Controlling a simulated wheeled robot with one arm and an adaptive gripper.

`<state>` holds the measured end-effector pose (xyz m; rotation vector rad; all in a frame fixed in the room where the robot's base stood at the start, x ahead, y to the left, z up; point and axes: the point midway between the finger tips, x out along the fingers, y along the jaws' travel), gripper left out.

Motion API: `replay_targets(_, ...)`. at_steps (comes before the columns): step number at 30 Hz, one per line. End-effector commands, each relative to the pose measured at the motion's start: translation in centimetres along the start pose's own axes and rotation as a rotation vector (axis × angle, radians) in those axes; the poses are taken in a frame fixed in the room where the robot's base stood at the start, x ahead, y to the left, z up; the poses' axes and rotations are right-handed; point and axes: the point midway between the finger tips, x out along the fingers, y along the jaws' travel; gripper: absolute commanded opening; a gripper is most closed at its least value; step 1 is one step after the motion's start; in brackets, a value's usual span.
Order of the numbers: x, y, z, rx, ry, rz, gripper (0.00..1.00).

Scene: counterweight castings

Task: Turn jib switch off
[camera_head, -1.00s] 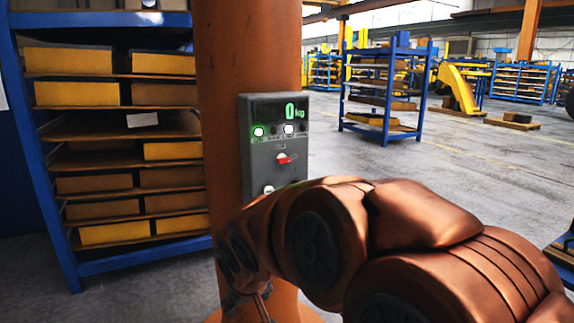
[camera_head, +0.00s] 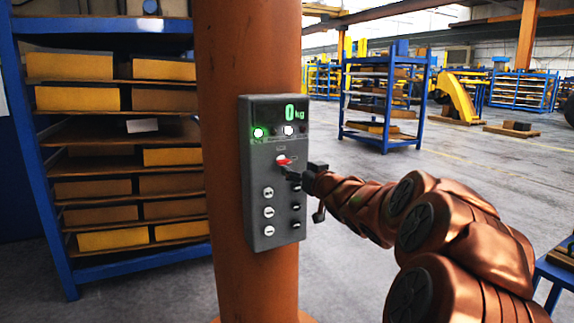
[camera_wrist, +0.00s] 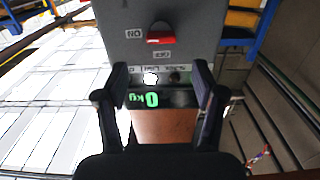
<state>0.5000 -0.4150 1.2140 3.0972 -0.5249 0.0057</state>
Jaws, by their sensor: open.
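The jib switch is a red rotary handle (camera_head: 284,160) on the front of a grey control box (camera_head: 262,220). In the wrist view the red handle (camera_wrist: 161,39) lies crosswise, in line with the ON label (camera_wrist: 134,34); the OFF label (camera_wrist: 162,54) is on another side of it. My gripper (camera_head: 298,178) is just right of and below the handle in the head view. In the wrist view my gripper (camera_wrist: 160,75) has its two fingers spread, with nothing between them, and the handle lies beyond the tips. I see no contact with it.
The box is on an orange column (camera_head: 222,200). Its display (camera_head: 294,111) reads 0 kg, above a lit green lamp (camera_head: 258,132) and a white lamp (camera_head: 288,129). Several buttons sit below the switch. A blue rack (camera_head: 60,240) stands left; open floor (camera_head: 400,190) lies right.

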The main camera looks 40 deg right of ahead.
Motion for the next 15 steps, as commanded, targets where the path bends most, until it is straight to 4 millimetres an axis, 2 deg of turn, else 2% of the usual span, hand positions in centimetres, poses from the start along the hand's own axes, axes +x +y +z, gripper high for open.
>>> replay_targets(15, 6.1, -0.1, 0.2, 0.002, -0.005, -0.001, 0.69)
